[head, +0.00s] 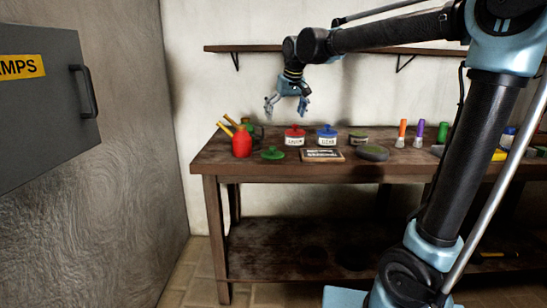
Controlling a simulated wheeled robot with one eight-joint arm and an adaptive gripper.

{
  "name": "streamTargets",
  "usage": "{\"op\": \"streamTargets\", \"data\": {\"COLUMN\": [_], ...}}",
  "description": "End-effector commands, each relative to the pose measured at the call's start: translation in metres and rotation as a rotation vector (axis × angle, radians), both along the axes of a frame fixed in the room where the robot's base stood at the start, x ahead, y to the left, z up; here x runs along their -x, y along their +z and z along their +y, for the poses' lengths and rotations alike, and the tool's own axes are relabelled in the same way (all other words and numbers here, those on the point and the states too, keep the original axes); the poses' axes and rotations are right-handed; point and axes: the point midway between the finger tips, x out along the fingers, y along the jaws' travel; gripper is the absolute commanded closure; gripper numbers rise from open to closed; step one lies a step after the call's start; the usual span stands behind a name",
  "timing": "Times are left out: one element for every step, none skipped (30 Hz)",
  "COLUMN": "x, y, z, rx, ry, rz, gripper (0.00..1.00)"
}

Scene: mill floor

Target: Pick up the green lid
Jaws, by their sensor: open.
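The green lid (273,153) lies on the wooden workbench (215,162), near its front edge and left of the middle. It has a small knob on top. My gripper (287,104) hangs above the bench, pointing down with its fingers apart and nothing between them. It is well above the lid and a little to its right in the picture, not touching anything.
A red bottle (242,144) stands left of the lid. Jars with a red lid (295,136) and a blue lid (326,135) stand to the right. A framed sign (322,155) and a dark rounded object (372,153) lie near the front. A wall shelf (240,48) runs behind.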

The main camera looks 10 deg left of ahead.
Motion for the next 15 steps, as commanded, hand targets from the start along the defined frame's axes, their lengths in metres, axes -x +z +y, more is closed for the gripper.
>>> {"op": "streamTargets", "data": {"x": [-0.001, -0.001, -0.001, -0.001, -0.002, -0.003, -0.005, -0.006, -0.008, -0.009, -0.011, -0.014, -0.015, -0.017, -0.019], "y": [0.002, 0.003, 0.003, 0.002, 0.001, -0.003, -0.006, -0.01, -0.016, -0.021, -0.026, -0.032, -0.038, -0.043, -0.049], "z": [0.01, 0.014, 0.018, 0.02, 0.022, 0.023, 0.025, 0.025, 0.026, 0.027, 0.029, 0.03, 0.032, 0.033, 0.034], "rx": [-0.001, -0.003, -0.003, -0.003, -0.005, -0.005, -0.005, -0.005, -0.005, -0.005, -0.005, -0.005, -0.005, -0.005, -0.005], "ry": [0.01, 0.014, 0.017, 0.02, 0.021, 0.021, 0.021, 0.021, 0.021, 0.02, 0.02, 0.02, 0.02, 0.02, 0.02], "rz": [-0.001, -0.003, -0.004, -0.004, -0.004, -0.004, -0.004, -0.004, -0.004, -0.004, -0.004, -0.004, -0.004, -0.004, -0.004], "gripper": [0.0, 0.0, 0.0, 0.0, 0.0, 0.0, 0.0, 0.0, 0.0, 0.0, 0.0, 0.0, 0.0, 0.0, 0.0]}}
